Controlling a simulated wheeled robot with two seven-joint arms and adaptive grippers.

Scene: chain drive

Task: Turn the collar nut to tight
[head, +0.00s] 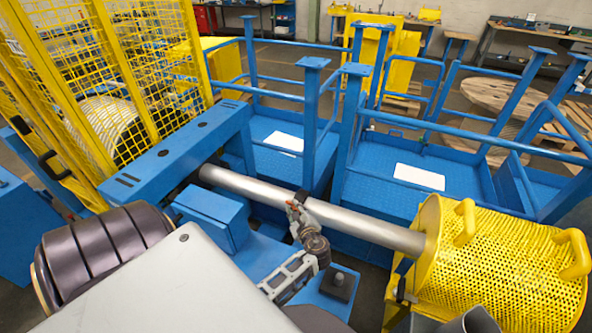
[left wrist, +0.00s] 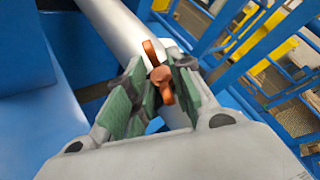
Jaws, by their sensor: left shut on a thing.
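The collar nut (left wrist: 160,74) is a copper-orange piece with a round hub and two flat wings. It sits beside a grey metal shaft (left wrist: 118,27) in the left wrist view. My left gripper (left wrist: 158,88) has its green-padded fingers on either side of the nut's hub and is shut on it. In the head view, the left gripper (head: 296,210) reaches the near side of the long shaft (head: 365,226) at a dark collar. Only a small orange bit of the nut (head: 293,205) shows there; the fingers hide the rest. I do not see my right gripper.
A yellow perforated drum guard (head: 500,262) with handles encloses the shaft's right end. A yellow mesh cage (head: 95,85) stands at the left. Blue railings (head: 335,130) and platforms lie just behind the shaft. A blue block (head: 212,213) sits left of the gripper.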

